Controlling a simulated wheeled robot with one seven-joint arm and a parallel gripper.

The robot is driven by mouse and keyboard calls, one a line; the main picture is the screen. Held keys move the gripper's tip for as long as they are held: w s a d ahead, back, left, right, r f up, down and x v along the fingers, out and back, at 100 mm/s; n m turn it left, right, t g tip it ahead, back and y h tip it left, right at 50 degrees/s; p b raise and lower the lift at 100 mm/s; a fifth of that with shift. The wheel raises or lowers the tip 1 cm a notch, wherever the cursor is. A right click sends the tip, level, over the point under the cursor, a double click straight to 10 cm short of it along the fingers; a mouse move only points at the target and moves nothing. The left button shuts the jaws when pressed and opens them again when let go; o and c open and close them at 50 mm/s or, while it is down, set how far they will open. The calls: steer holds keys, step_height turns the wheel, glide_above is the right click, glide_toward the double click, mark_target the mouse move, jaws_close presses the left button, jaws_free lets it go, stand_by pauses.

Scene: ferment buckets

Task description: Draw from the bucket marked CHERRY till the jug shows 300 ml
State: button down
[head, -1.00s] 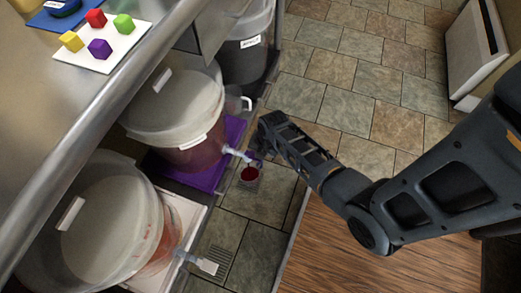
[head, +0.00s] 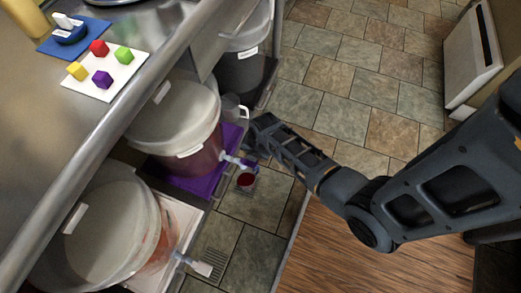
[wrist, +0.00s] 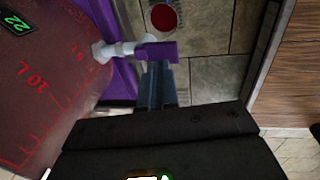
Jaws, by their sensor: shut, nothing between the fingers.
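A translucent bucket (head: 180,120) of dark red liquid stands on a purple mat; its label is unreadable here. In the wrist view the bucket (wrist: 45,80) shows a red scale with "10 L" and a green "22" display. Its white tap (wrist: 115,50) has a purple handle (wrist: 156,52). Below the tap is a small clear vessel (head: 245,181) with red liquid; it also shows in the wrist view (wrist: 163,18). Its level marks cannot be read. My gripper (head: 256,148) is shut and empty, its fingers (wrist: 158,75) right at the purple handle; contact is unclear.
A second bucket (head: 110,230) with a white tap (head: 195,265) stands nearer, and a dark bucket (head: 240,70) farther back. A clear handled jug (head: 232,107) is behind the middle bucket. The steel counter (head: 60,130) holds coloured cubes on a white board (head: 125,72).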

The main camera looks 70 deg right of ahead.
step_height(320, 180, up, 10)
steer(key=w+p, duration=0.1)
steer(key=shift+p, duration=0.35)
steer(key=shift+w, duration=0.1)
steer(key=s+a+r+m+t+h+p, duration=0.25)
steer(key=s+a+r+m+t, duration=0.25)
steer(key=s+a+r+m, duration=0.45)
steer(key=s+a+r+m+t+p, duration=0.1)
steer(key=s+a+r+m+t, duration=0.1)
steer(key=r, duration=0.8)
steer(key=s+a+r+m+t+y+p, duration=0.1)
steer(key=s+r+m+t, duration=0.2)
steer(key=r, duration=0.8)
steer(key=s+a+r+m+t+y+p, duration=0.1)
steer(key=s+a+r+m+t+p, duration=0.1)
steer(key=r, duration=0.9)
steer(key=s+m+t, duration=0.1)
steer(key=s+m, duration=0.1)
steer(key=s, duration=0.1)
steer(key=shift+a, duration=0.3)
steer(key=shift+s, duration=0.1)
